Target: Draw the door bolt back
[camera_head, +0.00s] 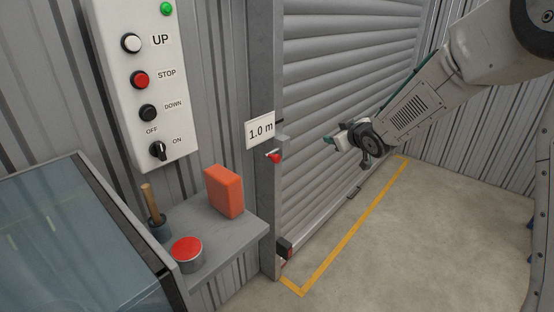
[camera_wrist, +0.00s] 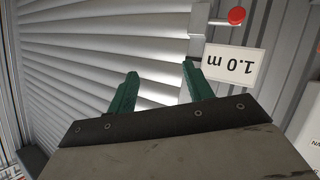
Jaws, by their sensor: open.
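The door bolt, seen as a small red knob (camera_head: 274,156) with a pale metal part, sits on the door post just below the "1.0 m" sign (camera_head: 260,130). In the wrist view the red knob (camera_wrist: 236,15) is at the top right, above the upside-down sign (camera_wrist: 234,60). The roller shutter door (camera_head: 340,70) is down. My gripper (camera_head: 335,138) is in front of the shutter, to the right of the knob and apart from it. In the wrist view its green fingers (camera_wrist: 160,75) are spread with nothing between them.
A control panel (camera_head: 143,90) with UP, STOP and DOWN buttons hangs at left. A grey shelf (camera_head: 225,240) holds an orange block (camera_head: 224,191), a red-topped tin (camera_head: 187,253) and a pot with a wooden handle (camera_head: 158,227). A yellow line (camera_head: 350,235) marks the clear floor.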

